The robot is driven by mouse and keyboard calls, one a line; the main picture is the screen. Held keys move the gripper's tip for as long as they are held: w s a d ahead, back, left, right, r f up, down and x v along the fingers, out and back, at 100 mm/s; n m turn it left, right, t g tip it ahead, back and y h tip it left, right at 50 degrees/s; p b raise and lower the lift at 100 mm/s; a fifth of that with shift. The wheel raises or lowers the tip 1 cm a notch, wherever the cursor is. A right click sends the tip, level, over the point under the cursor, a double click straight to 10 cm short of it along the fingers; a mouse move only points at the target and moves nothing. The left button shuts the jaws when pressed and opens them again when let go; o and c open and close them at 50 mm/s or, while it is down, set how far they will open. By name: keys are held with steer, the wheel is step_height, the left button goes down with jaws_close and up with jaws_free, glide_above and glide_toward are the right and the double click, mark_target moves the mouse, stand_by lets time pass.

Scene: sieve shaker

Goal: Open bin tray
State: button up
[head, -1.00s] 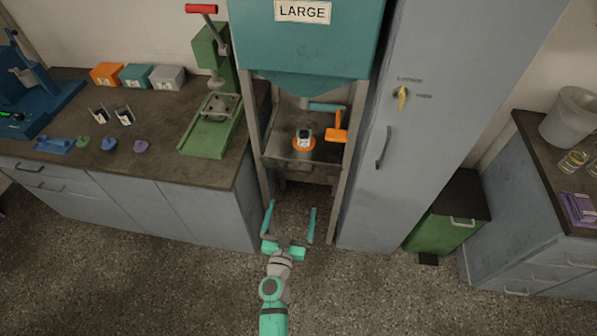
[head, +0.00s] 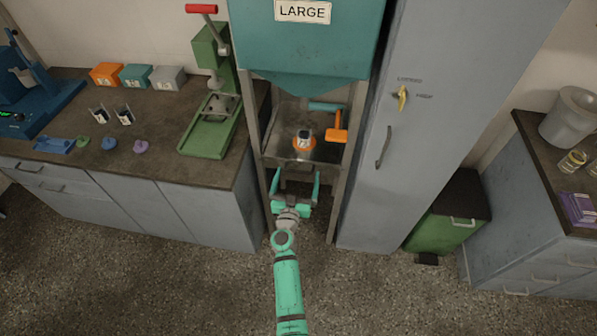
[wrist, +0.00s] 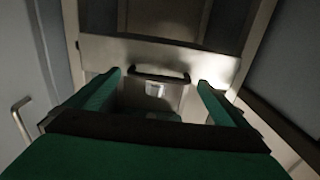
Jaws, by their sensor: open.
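The large teal bin (head: 305,50), marked LARGE, stands on a metal frame. My gripper (head: 296,180) is open and empty in front of the tray, between the frame legs. In the wrist view its two green fingers (wrist: 158,88) stand either side of the handle; I cannot tell whether they touch anything.
A tall grey cabinet (head: 425,170) is close on the right, a counter (head: 150,165) close on the left. The floor in front is clear.

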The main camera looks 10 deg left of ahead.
steer(key=shift+w, duration=1.4)
steer(key=shift+c, duration=0.3)
